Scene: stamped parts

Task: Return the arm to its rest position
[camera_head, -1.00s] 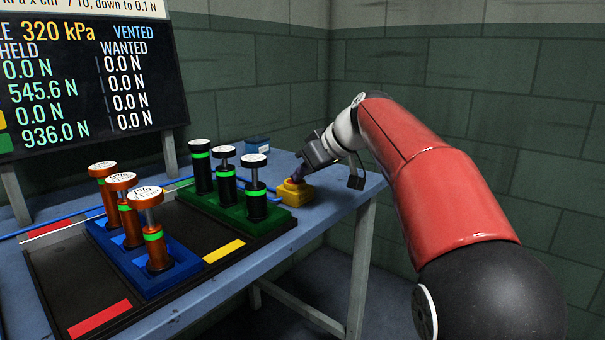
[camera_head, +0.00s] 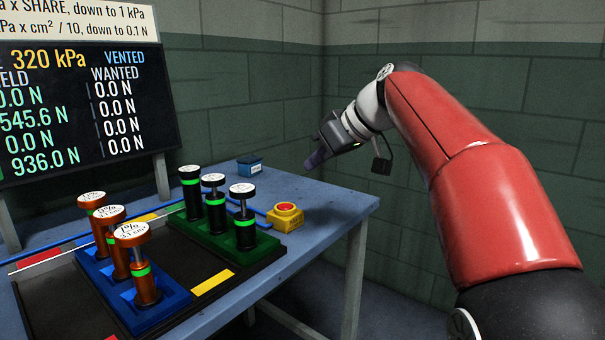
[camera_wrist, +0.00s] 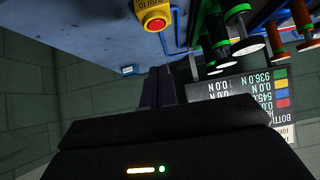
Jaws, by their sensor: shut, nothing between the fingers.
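My gripper (camera_head: 318,158) is shut and empty. In the head view it hangs in the air above the right part of the blue table (camera_head: 335,205), up and to the right of a yellow box with a red button (camera_head: 286,216). In the wrist view my gripper's dark fingers (camera_wrist: 158,88) point at the scene, and the yellow button box (camera_wrist: 153,17) shows at the top, apart from them. My red arm reaches in from the right.
A green block (camera_head: 230,243) holds several black cylinders. A blue block (camera_head: 165,312) holds several orange ones, both in a dark tray (camera_head: 20,290). A small blue box (camera_head: 249,165) sits at the back. A display board (camera_head: 80,100) stands behind. Walls close the corner.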

